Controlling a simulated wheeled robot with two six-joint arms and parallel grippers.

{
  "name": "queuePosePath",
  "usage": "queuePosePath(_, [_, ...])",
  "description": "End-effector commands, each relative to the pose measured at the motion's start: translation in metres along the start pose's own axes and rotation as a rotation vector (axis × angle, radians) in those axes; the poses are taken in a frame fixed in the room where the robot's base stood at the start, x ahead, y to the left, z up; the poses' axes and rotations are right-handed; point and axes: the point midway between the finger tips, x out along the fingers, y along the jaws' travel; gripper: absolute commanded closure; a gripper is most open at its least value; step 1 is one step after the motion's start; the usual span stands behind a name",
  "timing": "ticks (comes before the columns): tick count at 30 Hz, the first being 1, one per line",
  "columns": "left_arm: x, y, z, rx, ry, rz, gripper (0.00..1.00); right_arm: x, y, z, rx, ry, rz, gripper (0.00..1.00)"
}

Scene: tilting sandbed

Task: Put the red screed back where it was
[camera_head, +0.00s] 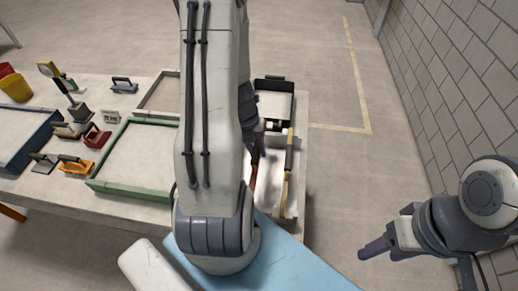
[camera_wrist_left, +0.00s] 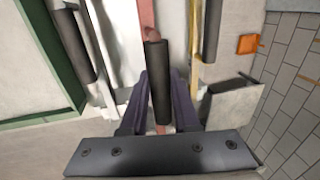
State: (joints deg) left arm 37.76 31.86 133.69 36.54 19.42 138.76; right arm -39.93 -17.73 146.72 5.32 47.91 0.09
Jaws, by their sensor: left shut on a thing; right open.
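The red screed shows in the left wrist view as a red bar (camera_wrist_left: 147,14) with a dark grip (camera_wrist_left: 158,70). My left gripper (camera_wrist_left: 157,95) is shut around that dark grip. In the head view the red screed (camera_head: 253,176) is a thin strip beside my left arm, over or in the left part of a pale tray (camera_head: 290,211). My left gripper (camera_head: 256,146) is largely hidden behind my arm there. Whether the screed touches the tray bottom is unclear. My right gripper (camera_head: 376,249) is open and empty, out over the floor at the right.
A tan bar with a dark grip (camera_head: 289,160) lies close to the right of the screed. A black-rimmed box (camera_head: 274,96) stands behind. Left are a green-framed sand bed (camera_head: 112,188), a blue-framed bed (camera_head: 28,140) and several small trowels and floats. Floor at the right is clear.

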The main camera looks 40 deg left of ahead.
Motion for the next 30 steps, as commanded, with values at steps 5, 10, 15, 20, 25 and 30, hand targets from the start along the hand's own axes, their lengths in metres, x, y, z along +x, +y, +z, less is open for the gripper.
queuePosePath(5, [0.016, 0.002, 0.030, 0.002, 0.001, -0.001, 1.00, -0.007, -0.001, -0.001, -0.001, 0.001, 0.000, 0.41])
queuePosePath(10, [0.025, 0.004, 0.040, 0.000, 0.000, -0.001, 1.00, -0.007, -0.001, -0.001, -0.002, 0.001, 0.000, 0.41])
queuePosePath(15, [0.051, 0.009, 0.039, -0.001, 0.003, -0.001, 1.00, 0.000, 0.000, 0.000, -0.001, 0.001, 0.000, 0.41])
queuePosePath(20, [0.062, 0.011, 0.040, 0.000, 0.001, -0.001, 1.00, 0.003, 0.000, 0.000, 0.000, 0.001, 0.000, 0.41])
queuePosePath(25, [0.062, 0.011, 0.040, 0.000, -0.001, -0.001, 1.00, 0.002, 0.000, 0.000, 0.000, 0.001, 0.000, 0.41])
queuePosePath(30, [0.065, 0.012, 0.040, 0.000, -0.001, -0.001, 1.00, 0.004, 0.000, 0.000, 0.000, 0.001, 0.000, 0.41])
